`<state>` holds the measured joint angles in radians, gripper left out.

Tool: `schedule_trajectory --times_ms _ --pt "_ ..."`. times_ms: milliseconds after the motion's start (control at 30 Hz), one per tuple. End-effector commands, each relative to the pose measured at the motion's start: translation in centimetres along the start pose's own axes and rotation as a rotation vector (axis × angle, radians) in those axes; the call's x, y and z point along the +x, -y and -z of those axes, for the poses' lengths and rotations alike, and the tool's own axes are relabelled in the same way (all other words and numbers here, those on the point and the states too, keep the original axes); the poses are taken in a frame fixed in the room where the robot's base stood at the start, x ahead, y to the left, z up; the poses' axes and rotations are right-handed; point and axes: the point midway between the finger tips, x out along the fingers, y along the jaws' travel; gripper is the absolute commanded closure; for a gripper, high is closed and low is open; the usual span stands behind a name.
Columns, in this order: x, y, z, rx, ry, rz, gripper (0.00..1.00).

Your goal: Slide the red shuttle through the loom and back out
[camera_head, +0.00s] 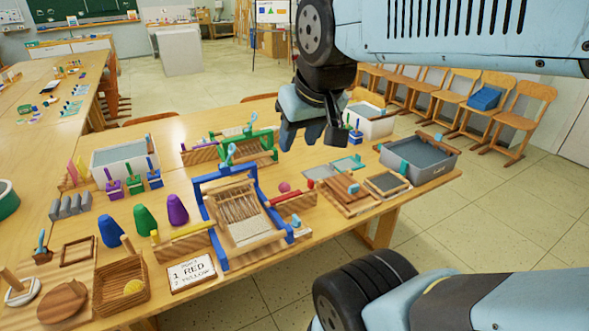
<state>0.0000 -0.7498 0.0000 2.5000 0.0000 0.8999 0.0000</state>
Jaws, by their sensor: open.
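The loom (210,215) has a blue frame with pale warp threads and stands near the front edge of the table. The red shuttle (290,192) is a thin red bar lying on a wooden block at the loom's right side, pointing toward the loom. Whether its inner end is inside the frame is too small to tell. A yellow shuttle (185,233) lies on a similar block at the loom's left. My gripper (312,138) hangs open and empty in the air, above and behind the red shuttle and apart from it.
Cones (144,218) are at left, a green-framed loom (262,143) behind. Wooden trays (345,192) and a grey bin (420,160) are at right. Little table is bare around the loom.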

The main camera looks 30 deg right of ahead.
Motion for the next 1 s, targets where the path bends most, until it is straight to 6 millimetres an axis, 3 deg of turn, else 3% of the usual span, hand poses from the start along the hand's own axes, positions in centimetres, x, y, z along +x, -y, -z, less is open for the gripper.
schedule_trajectory --times_ms 533,767,1000 --pt "0.3 -0.2 0.7 -0.001 0.014 -0.001 0.57" --pt "2.9 -1.5 4.2 -0.004 0.087 -0.003 0.57" --pt "7.1 -4.2 8.2 -0.011 0.178 -0.005 0.57"
